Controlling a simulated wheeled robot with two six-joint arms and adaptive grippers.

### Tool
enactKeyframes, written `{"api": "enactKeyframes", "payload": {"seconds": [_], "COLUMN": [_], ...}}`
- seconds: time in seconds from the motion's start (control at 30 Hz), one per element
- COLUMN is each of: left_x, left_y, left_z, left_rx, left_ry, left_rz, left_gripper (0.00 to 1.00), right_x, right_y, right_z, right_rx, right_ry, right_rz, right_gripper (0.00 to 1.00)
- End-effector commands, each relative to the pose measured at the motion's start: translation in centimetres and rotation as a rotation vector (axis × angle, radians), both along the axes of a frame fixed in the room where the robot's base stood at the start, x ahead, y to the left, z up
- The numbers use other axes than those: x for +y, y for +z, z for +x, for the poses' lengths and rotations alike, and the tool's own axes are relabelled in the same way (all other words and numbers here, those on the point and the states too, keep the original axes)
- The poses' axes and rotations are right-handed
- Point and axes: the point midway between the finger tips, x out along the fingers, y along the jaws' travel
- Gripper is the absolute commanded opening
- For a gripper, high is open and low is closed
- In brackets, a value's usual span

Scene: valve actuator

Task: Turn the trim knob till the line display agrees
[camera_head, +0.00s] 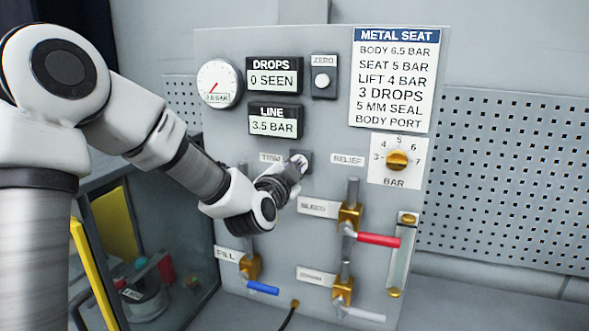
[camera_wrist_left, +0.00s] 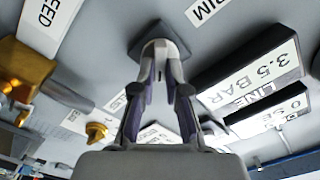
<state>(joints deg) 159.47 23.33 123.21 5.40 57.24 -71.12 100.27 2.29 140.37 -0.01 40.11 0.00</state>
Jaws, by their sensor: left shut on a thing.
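The trim knob (camera_head: 299,163) sits on a dark square plate right of the TRIM label (camera_head: 270,158). My left gripper (camera_head: 291,170) is shut on the knob, side-on to the panel. In the left wrist view the gripper's fingers (camera_wrist_left: 160,75) close around the pale knob (camera_wrist_left: 158,48), in front of its dark plate. The fingers hide part of the knob. The line display (camera_head: 275,121) reads 3.5 BAR, and it also shows upside down in the left wrist view (camera_wrist_left: 258,82). My right gripper is not in view.
The card (camera_head: 392,80) lists body 6.5, seat 5 and lift 4 bar. The drops display (camera_head: 274,75) reads 0 SEEN. A gauge (camera_head: 220,84), yellow relief knob (camera_head: 397,160), red lever (camera_head: 378,240), blue lever (camera_head: 263,288) and white lever (camera_head: 364,314) surround the knob.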

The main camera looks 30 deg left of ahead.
Motion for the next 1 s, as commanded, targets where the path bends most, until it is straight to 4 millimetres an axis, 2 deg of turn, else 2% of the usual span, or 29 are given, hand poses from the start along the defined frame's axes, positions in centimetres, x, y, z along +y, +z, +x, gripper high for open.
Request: {"api": "enactKeyframes", "payload": {"seconds": [0.4, 0.93, 0.97, 1.0], "left_x": [0.05, 0.08, 0.08, 0.08], "left_y": [0.15, 0.28, 0.29, 0.28], "left_z": [0.06, 0.08, 0.08, 0.08], "left_rx": [0.043, 0.046, 0.046, 0.046], "left_ry": [0.004, 0.005, 0.005, 0.005], "left_rz": [0.201, 0.227, 0.227, 0.227], "left_gripper": [0.0, 0.0, 0.2, 0.35], "right_x": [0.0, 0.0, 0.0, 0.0], "right_y": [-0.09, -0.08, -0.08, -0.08], "right_z": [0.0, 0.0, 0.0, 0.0], "right_rx": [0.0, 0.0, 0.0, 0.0], "right_ry": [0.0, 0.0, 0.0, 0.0], "right_rz": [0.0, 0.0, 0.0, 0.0], "right_gripper": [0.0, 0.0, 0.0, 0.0]}}
